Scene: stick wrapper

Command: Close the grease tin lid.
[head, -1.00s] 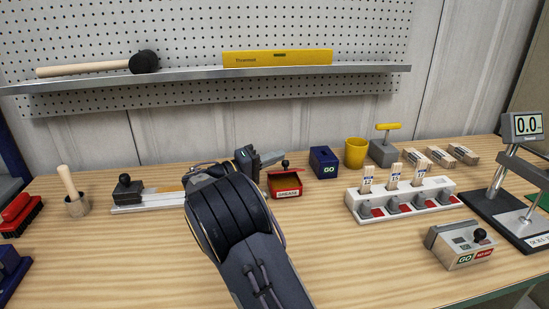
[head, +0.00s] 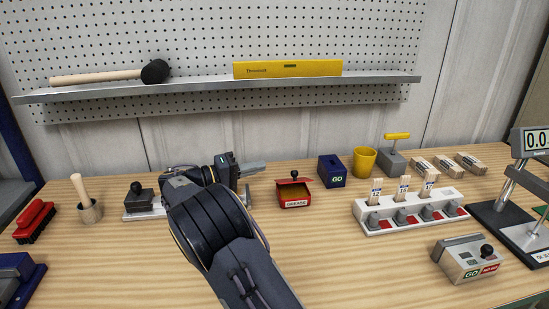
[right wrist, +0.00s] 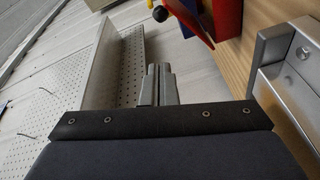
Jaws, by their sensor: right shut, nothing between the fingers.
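The grease tin (head: 294,203) is a small red box with a white GREASE label on its front, standing on the bench at mid-picture. Its lid (head: 292,181), with a black knob, appears raised at the back, and the inside shows in front of it. In the right wrist view, the red lid (right wrist: 190,17) and its black knob show at the top. My right gripper (head: 256,168) is shut and empty, to the left of the tin and apart from it. Its closed fingers also show in the right wrist view (right wrist: 160,82). My left gripper is not in view.
A white rack (head: 412,213) with tagged sticks is further right. A black-handled block (head: 139,198) sits left of my arm. The bench in front of the tin is clear.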

